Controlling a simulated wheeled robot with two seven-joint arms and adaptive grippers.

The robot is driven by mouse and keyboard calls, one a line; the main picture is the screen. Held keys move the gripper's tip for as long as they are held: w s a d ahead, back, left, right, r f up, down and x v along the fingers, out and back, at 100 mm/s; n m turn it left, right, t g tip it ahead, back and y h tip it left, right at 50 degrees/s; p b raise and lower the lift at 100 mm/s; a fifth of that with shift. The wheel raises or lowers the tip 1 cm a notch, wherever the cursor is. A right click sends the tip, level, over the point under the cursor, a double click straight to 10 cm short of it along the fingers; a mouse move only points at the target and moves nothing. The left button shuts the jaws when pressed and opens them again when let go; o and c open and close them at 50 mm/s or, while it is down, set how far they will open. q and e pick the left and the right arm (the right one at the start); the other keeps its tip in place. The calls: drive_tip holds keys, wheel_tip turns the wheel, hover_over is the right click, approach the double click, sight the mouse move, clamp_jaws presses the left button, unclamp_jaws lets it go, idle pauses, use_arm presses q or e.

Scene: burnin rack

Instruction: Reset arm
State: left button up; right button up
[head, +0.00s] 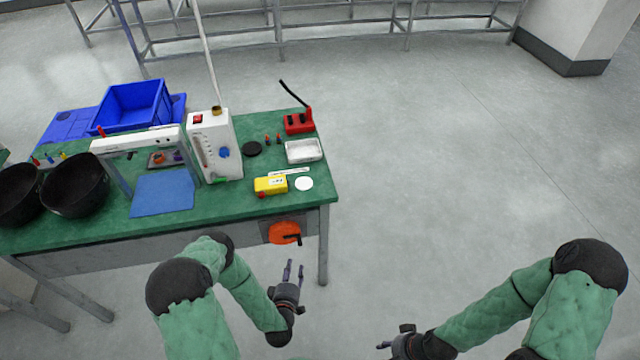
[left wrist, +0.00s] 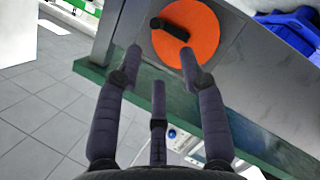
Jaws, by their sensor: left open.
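My left gripper (head: 293,271) is open and empty in front of the green bench's right end, below the tabletop. In the left wrist view its dark fingers (left wrist: 160,72) are spread, with an orange disc (left wrist: 190,28) with a black handle beyond them. In the head view that orange disc (head: 284,233) is on the bench's front side. I see nothing between the fingers. My right gripper (head: 384,336) is low at the bottom right over bare floor; its fingers are small and partly hidden, so its opening is unclear.
Black bowls (head: 75,185) stand at the left. The floor (head: 450,170) right of the bench is clear.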

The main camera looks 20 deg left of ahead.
use_arm(q)
drive_tip(key=w+d+f+m+g+h, duration=0.1)
drive_tip(key=d+f+m+g+h, duration=0.1)
drive_tip(key=d+m+g+h, duration=0.3)
drive_tip(key=s+d+r+m+g+h, duration=0.1)
drive_tip(key=s+d+r+m+g, duration=0.1)
drive_tip(key=s+d, duration=0.4)
drive_tip(key=s+d+r+m+g+h, duration=0.1)
drive_tip(key=s+d+r+m+g, duration=0.2)
drive_tip(key=s+d+g, duration=0.3)
drive_tip(key=s+m+g, duration=0.1)
drive_tip(key=s, duration=0.3)
drive_tip(key=shift+s+r, duration=0.15)
drive_tip(key=shift+s, duration=0.15)
